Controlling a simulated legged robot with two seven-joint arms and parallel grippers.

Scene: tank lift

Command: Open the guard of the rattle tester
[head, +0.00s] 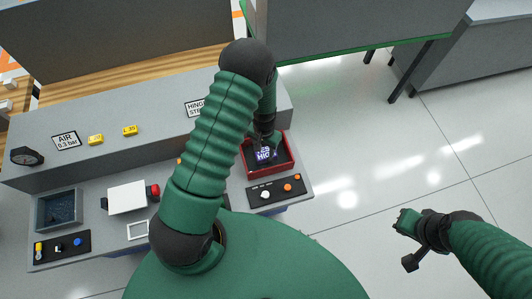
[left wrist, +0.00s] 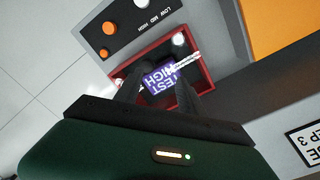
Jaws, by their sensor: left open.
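A red open-topped box (head: 282,168) sits at the right end of the grey bench, with a blue-purple card reading TEST HIGH (head: 266,155) inside it. In the left wrist view the card (left wrist: 160,80) shows between my fingers, and the red box (left wrist: 203,78) surrounds it. A small white labelled strip (left wrist: 187,61) crosses the box. My left gripper (head: 264,138) is open and points down at the box; I cannot tell whether it touches anything. No guard stands out clearly. My right gripper (head: 428,232) is out over the floor, away from the bench; its jaw state is unclear.
A black panel (head: 276,191) with a white knob and orange buttons lies in front of the box, marked LOW MID HIGH. A raised grey ledge (head: 150,122) with signs runs behind.

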